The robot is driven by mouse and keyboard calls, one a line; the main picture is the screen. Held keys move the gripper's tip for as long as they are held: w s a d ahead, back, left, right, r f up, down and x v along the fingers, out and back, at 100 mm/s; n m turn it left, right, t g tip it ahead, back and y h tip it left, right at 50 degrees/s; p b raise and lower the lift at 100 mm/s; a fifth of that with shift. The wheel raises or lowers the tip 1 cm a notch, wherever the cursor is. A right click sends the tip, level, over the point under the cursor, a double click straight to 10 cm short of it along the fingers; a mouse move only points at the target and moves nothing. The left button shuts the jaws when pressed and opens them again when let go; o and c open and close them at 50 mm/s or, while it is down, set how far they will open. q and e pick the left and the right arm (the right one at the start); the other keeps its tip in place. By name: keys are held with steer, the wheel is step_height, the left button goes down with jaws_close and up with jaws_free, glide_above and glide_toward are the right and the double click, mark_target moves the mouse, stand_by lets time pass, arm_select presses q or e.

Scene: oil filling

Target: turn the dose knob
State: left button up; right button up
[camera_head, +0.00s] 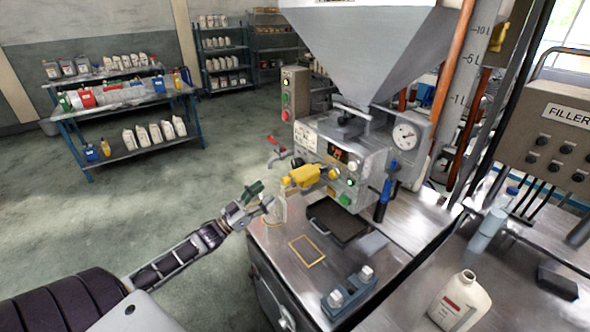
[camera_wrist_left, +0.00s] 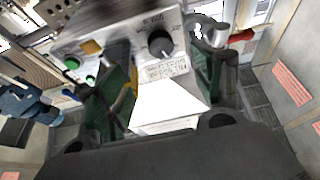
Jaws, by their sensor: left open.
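The dose knob (camera_wrist_left: 160,43) is a round black knob on a light panel of the filling machine (camera_head: 340,160), above a printed label (camera_wrist_left: 165,71). In the head view I cannot make the knob out clearly on the machine's left face. My left gripper (camera_head: 257,198) has green finger pads and stands open, in front and to the left of the machine. In the left wrist view the open left gripper (camera_wrist_left: 158,80) has its pads on both sides of the label, with the knob beyond and apart from them. My right gripper is not in view.
A yellow part (camera_head: 305,176) projects from the machine's front near the left gripper. A red-handled valve (camera_head: 273,141) is at its left. A blue clamp block (camera_head: 347,296) and a white bottle (camera_head: 459,300) stand in front. Open floor lies left.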

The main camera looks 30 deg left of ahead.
mark_target(299, 165)
arm_select(q)
steer(key=shift+w, duration=0.15)
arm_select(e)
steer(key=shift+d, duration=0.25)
arm_select(q)
steer(key=p+x, duration=0.2)
steer(key=x, duration=1.1)
steer(key=shift+w, duration=0.25)
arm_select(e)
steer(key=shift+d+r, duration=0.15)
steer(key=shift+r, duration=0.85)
arm_select(q)
steer(key=c, duration=1)
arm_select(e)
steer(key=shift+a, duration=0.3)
arm_select(q)
steer(key=shift+m, duration=0.4)
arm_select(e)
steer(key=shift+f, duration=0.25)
